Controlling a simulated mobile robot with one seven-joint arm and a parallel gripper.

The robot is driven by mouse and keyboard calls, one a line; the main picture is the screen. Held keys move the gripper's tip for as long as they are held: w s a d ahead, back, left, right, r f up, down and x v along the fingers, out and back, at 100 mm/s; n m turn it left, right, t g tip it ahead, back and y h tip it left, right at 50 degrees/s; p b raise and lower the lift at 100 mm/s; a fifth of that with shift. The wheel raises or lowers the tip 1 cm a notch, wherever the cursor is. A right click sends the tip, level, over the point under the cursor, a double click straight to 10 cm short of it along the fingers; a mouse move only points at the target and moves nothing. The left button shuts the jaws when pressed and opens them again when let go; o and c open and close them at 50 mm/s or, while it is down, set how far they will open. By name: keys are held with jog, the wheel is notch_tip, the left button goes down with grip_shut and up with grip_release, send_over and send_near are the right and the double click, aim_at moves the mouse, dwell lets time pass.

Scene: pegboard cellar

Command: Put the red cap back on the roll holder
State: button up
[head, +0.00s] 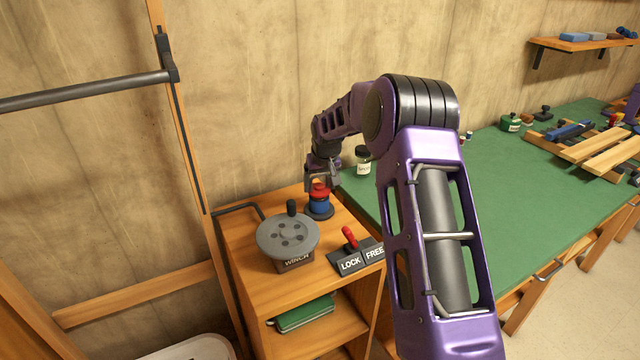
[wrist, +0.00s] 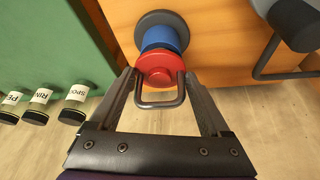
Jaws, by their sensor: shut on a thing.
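The red cap (head: 319,189) is between the fingertips of my gripper (head: 321,178), which is shut on it. In the wrist view the cap (wrist: 160,68) sits between the two fingertips (wrist: 160,78), with a grey U-shaped bar at its near side. The roll holder has a blue body (head: 319,205) on a round dark base (head: 318,213) at the back of the wooden cabinet top. In the wrist view the blue body (wrist: 160,38) shows just beyond the cap, in line with it. I cannot tell whether the cap is fully seated or held just above it.
A grey winch (head: 288,237) with a knob stands close at front left of the holder. A red-handled lever (head: 349,238) with LOCK and FREE plates is at front right. A labelled jar (head: 363,160) stands on the green bench (head: 500,200) to the right. The wall is behind.

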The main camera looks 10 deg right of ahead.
jog(key=shift+f+b, duration=0.3)
jog(key=shift+f, duration=0.2)
dwell(0.4)
jog(key=o, duration=1.2)
jog(key=shift+c, duration=0.2)
jog(key=shift+r, duration=0.2)
jog(key=shift+r+p, duration=2.05)
jog(key=shift+r, duration=1.35)
grip_shut()
